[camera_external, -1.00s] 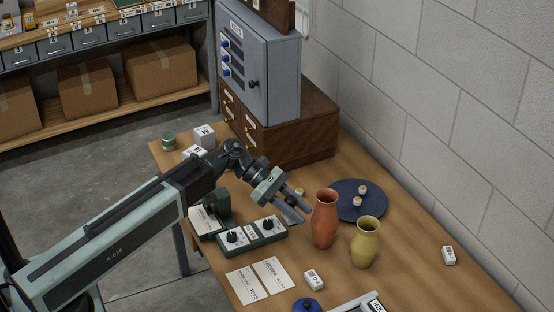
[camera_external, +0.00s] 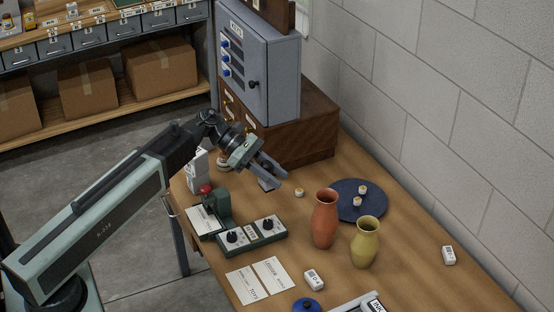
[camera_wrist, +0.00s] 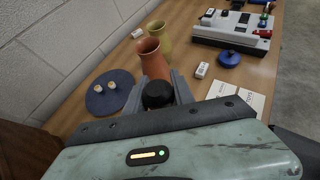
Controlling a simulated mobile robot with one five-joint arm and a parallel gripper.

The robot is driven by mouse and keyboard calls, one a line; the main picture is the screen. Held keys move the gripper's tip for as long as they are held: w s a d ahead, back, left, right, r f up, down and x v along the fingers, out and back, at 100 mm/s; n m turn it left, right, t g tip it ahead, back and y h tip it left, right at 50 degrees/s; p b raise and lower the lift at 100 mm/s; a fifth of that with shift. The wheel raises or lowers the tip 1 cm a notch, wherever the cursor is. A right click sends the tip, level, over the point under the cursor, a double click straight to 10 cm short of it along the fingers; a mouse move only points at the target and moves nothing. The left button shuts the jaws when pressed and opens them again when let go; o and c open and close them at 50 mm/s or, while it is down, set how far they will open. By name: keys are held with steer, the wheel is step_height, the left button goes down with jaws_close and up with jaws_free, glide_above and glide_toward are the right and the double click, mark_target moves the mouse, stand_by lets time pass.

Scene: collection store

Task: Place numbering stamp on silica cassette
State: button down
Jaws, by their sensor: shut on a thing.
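My gripper (camera_external: 277,180) is shut on a small dark-topped thing, which I take to be the numbering stamp (camera_wrist: 158,95). Its round black top shows between the fingers in the wrist view, and its lower part is mostly hidden. The gripper is over the table, left of the orange vase. A small white labelled block (camera_external: 313,279) lies at the front of the table, and it also shows in the wrist view (camera_wrist: 202,70). A similar white block (camera_external: 448,255) lies near the wall. I cannot tell which, if either, is the silica cassette.
An orange vase (camera_external: 325,219) and a yellow vase (camera_external: 366,243) stand beside a dark blue disc (camera_external: 350,211) bearing small pieces. A green control box (camera_external: 252,236) and paper cards (camera_external: 258,280) lie in front. A wooden drawer unit (camera_external: 310,130) stands behind.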

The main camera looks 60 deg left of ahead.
steer(key=s+a+f+n+t+y+b, duration=0.1)
steer(key=s+a+f+n+y+b, duration=0.15)
steer(key=s+a, duration=0.85)
steer(key=s+a+f+n+t+y+b, duration=0.2)
steer(key=s+a+n, duration=0.15)
steer(key=a, duration=1.45)
steer(key=s+a+f+n+t+y+b, duration=0.1)
steer(key=s+a+f+n+y+b, duration=0.15)
steer(key=s+a, duration=0.85)
steer(key=w+a, duration=0.4)
steer(key=a, duration=0.1)
steer(key=w+a+f+b, duration=0.1)
steer(key=w+a, duration=0.3)
steer(key=a, duration=0.1)
steer(key=w+a, duration=0.4)
steer(key=shift+w+a+f, duration=0.2)
steer(key=shift+a+f, duration=0.1)
steer(key=shift+a, duration=0.1)
